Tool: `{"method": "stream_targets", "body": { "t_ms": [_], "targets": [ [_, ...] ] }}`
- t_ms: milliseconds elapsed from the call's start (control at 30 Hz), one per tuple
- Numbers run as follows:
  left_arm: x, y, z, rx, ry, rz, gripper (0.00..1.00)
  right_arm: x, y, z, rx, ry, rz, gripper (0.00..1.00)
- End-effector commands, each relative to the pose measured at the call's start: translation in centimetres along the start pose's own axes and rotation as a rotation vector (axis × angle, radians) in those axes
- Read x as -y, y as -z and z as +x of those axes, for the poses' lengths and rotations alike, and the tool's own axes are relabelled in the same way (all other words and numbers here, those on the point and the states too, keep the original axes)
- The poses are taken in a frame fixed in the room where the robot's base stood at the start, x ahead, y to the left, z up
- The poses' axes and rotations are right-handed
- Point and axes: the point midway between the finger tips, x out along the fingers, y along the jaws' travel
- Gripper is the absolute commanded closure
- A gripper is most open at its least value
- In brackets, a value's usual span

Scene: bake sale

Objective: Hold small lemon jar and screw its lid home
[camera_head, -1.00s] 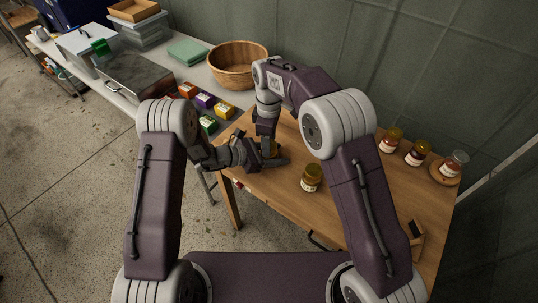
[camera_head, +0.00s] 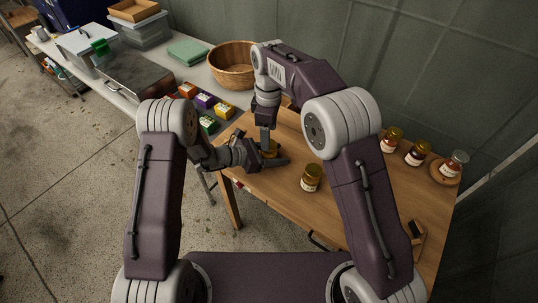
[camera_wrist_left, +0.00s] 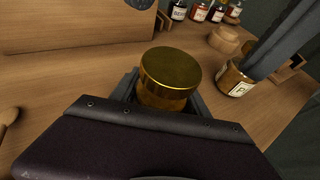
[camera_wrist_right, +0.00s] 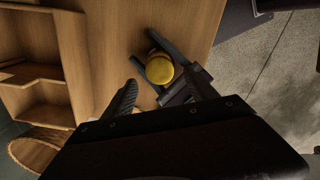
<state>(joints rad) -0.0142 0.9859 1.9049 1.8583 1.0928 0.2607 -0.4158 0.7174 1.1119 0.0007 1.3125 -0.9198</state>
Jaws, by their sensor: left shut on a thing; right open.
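My left gripper (camera_head: 272,162) is shut on the small lemon jar (camera_wrist_left: 160,98) just above or on the wooden table. The jar is amber and mostly hidden by the jaws. Its gold lid (camera_wrist_left: 171,68) sits on top and looks about level; I cannot tell how tight it is. The lid also shows in the right wrist view (camera_wrist_right: 159,70). My right gripper (camera_head: 266,140) is open, pointing down close above the jar. In the right wrist view its fingers lie toward either side of the lid, with no clear contact.
An amber jar with a gold lid (camera_head: 311,178) stands on the table (camera_head: 350,205) to the right. Several labelled jars (camera_head: 415,153) stand farther right, one on a round wooden board.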

Motion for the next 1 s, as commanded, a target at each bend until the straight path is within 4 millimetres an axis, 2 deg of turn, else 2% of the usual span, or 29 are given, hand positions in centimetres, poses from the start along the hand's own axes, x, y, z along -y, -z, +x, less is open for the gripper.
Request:
{"method": "stream_targets", "body": {
  "t_ms": [100,300,333,400,767,1000],
  "targets": [
    [0.0,0.0,0.0,0.001,0.000,0.000,1.00,0.0,0.0,-0.7,0.000,0.000,0.000,0.34],
    [0.0,0.0,0.0,0.001,0.000,0.000,1.00,0.0,0.0,-0.7,0.001,0.000,0.000,0.34],
    [0.0,0.0,0.0,0.001,0.000,0.000,1.00,0.0,0.0,-0.7,0.001,0.000,0.000,0.28],
    [0.0,0.0,0.0,0.001,0.000,0.000,1.00,0.0,0.0,-0.7,0.001,0.000,0.000,0.09],
    [0.0,-0.1,0.0,0.001,0.000,0.000,1.00,-0.1,0.0,-1.0,0.000,-0.002,0.000,0.08],
    [0.0,0.0,0.0,0.001,0.000,0.000,1.00,-0.1,0.1,-5.0,-0.002,-0.004,0.000,0.08]
  ]
}}
